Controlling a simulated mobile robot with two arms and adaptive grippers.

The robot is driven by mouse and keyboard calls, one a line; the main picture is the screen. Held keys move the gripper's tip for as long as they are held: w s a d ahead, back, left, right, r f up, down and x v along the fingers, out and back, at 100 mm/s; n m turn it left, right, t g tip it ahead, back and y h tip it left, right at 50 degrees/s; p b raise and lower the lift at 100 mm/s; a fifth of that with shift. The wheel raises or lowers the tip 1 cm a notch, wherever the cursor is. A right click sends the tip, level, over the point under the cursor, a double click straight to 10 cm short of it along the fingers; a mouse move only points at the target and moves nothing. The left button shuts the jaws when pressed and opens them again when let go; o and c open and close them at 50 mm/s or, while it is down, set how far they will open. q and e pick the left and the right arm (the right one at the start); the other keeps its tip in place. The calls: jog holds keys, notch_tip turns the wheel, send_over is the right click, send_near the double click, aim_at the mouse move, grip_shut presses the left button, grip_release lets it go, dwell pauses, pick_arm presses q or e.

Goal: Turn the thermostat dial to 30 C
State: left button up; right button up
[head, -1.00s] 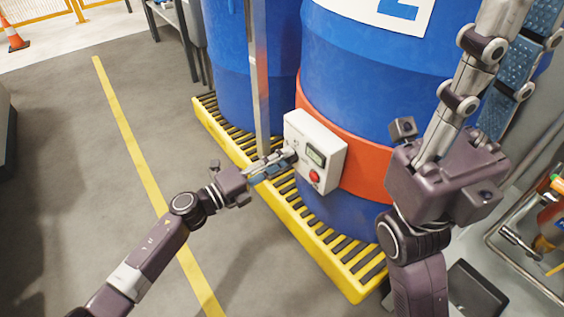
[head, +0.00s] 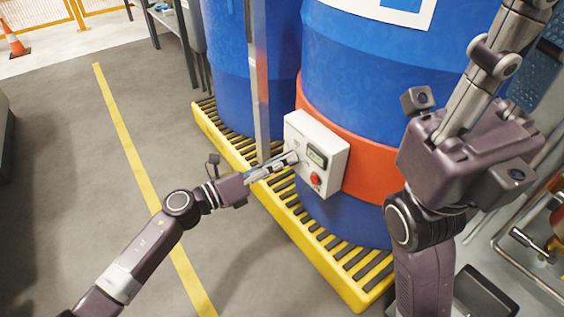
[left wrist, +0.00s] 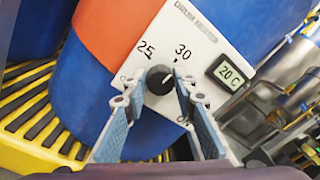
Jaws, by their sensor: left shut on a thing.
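The thermostat box (head: 331,163) is a white panel on the orange band of a blue drum, with a small display and a red button. In the left wrist view its black round dial (left wrist: 159,83) sits below printed marks 25 and 30, and the display (left wrist: 230,72) reads 20 C. My left gripper (head: 291,158) reaches the panel's left side from the left. Its two fingers are shut on the dial, one on each side, and hide part of the panel lettering. In the head view the fingers cover the dial. My right gripper is not in view.
A metal post (head: 259,85) stands just behind my left fingers. The blue drums stand on a yellow pallet (head: 345,290) with dark slats. Metal pipework (head: 520,240) is at the right. The grey floor at left, with a yellow line (head: 134,166), is clear.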

pick_arm(q)
jog(key=shift+f, duration=0.15)
jog(key=o, duration=1.2)
jog(key=shift+c, duration=0.2)
jog(key=v, duration=1.2)
jog(key=shift+s, duration=0.1)
